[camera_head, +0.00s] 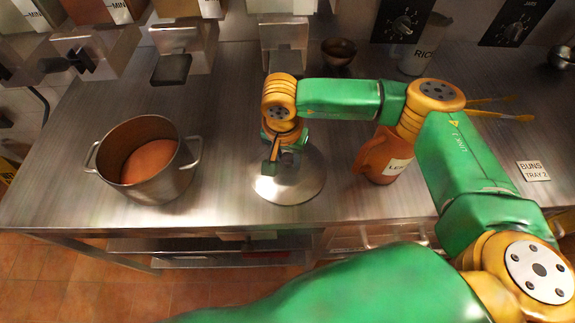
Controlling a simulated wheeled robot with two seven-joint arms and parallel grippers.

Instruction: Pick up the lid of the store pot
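The store pot (178,181) is a metal pot with two side handles on the left of the steel counter. It is uncovered and shows a brown-orange inside. A round shiny metal lid (305,184) is to the right of the pot, near the counter's front edge. My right gripper (271,168) points down over the lid's middle, and its fingers overlap the lid in the picture. The gripper hides the lid's middle and any knob there. I cannot tell whether the fingers are closed on it or whether the lid rests on the counter. My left gripper is out of view.
A brown jug (371,162) with a white label stands close to the right of the lid, partly behind my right arm. A dark bowl (339,52), a rice container (424,50) and dispensers (185,45) are at the back. The counter between pot and lid is clear.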

